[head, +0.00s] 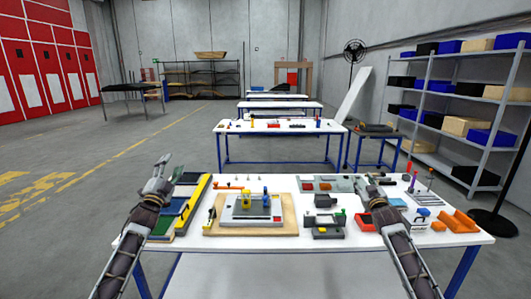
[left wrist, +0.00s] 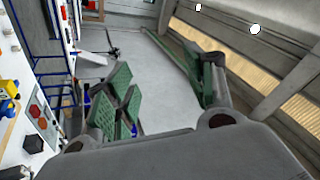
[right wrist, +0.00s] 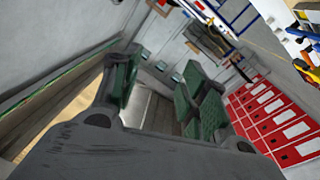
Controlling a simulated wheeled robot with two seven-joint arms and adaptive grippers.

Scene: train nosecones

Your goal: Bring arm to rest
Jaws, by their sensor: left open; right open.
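My left gripper (head: 160,168) is raised over the left end of the white table, fingers up and apart, holding nothing. Its green-padded fingers (left wrist: 165,95) are spread in the left wrist view, with only floor and wall between them. My right gripper (head: 370,187) is raised over the right half of the table. Its fingers (right wrist: 155,100) are also spread and empty in the right wrist view. Neither gripper touches a thing on the table, as far as I can see.
More tables (head: 232,127) stand behind. A shelf (head: 468,136) stands at right.

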